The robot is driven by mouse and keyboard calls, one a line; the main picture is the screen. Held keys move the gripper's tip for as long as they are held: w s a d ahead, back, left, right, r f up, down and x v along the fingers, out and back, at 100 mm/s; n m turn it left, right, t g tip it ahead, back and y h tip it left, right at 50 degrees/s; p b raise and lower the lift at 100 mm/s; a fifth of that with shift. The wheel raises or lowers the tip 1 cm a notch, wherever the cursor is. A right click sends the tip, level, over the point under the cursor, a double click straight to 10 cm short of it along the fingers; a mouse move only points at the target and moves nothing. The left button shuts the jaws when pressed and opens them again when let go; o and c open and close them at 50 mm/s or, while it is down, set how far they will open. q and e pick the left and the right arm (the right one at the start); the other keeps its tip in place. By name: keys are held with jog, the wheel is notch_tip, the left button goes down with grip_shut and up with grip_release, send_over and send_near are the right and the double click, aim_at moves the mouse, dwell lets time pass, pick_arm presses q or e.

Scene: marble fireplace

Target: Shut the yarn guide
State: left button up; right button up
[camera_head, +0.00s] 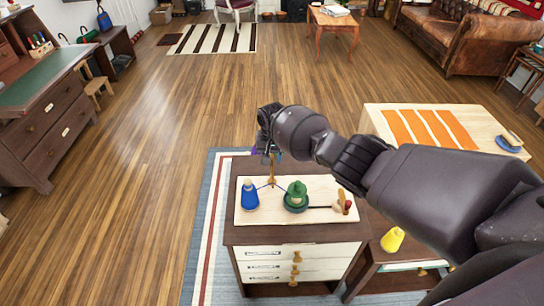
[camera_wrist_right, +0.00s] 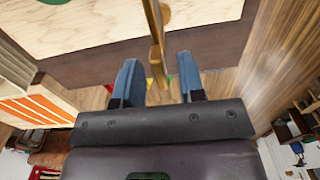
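A wooden upright piece, apparently the yarn guide (camera_head: 272,170), stands at the back of a pale board (camera_head: 244,215) on a small dark cabinet. Dark thread lines run from near it to a blue cone (camera_head: 250,195) and a green spool (camera_head: 296,194). My right gripper (camera_head: 268,152) is over the top of the guide and partly hides it. In the right wrist view the fingers (camera_wrist_right: 159,68) are apart, with the guide's wooden bar (camera_wrist_right: 157,52) between them. Gaps show on both sides of the bar. Whether the guide is open or shut is unclear. My left gripper is out of view.
A small wooden part with a red piece (camera_head: 346,204) sits at the board's right end. A yellow cone (camera_head: 392,240) stands on a lower surface at right. An orange-striped table (camera_head: 372,122) lies behind my right arm. Wooden floor at left is clear.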

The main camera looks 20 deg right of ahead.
notch_tip(320, 180, up, 11)
jog(key=p, duration=0.2)
dwell(0.6)
jog(key=shift+f, duration=0.1)
